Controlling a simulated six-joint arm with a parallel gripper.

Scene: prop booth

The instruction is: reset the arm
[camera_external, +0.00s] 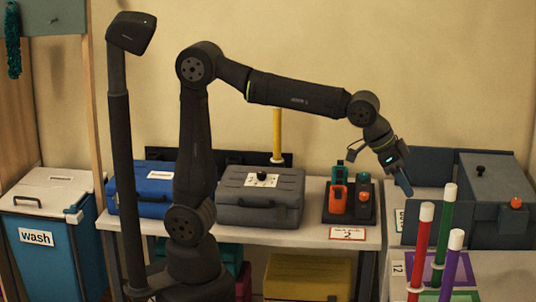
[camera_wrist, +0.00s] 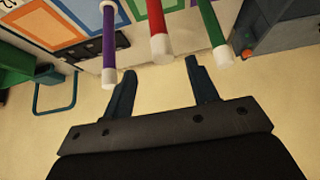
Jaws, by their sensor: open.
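My arm reaches to the right across the booth, and my gripper (camera_external: 404,184) is angled downward at its end, above the gap between the shelf and the right-hand table. In the wrist view the two blue-grey fingers of my gripper (camera_wrist: 158,72) are spread apart with nothing held between them. A purple rod (camera_wrist: 109,32), a red rod (camera_wrist: 156,16) and a green rod (camera_wrist: 211,22) show beyond the fingertips. In the external view these white-capped rods stand to the right of and nearer than my gripper.
A grey case (camera_external: 258,200), a blue case (camera_external: 150,190) and a black stand with orange and green items (camera_external: 340,195) sit on the shelf. A grey box with an orange knob (camera_external: 490,205) is right of my gripper. A wash bin (camera_external: 45,250) stands far left.

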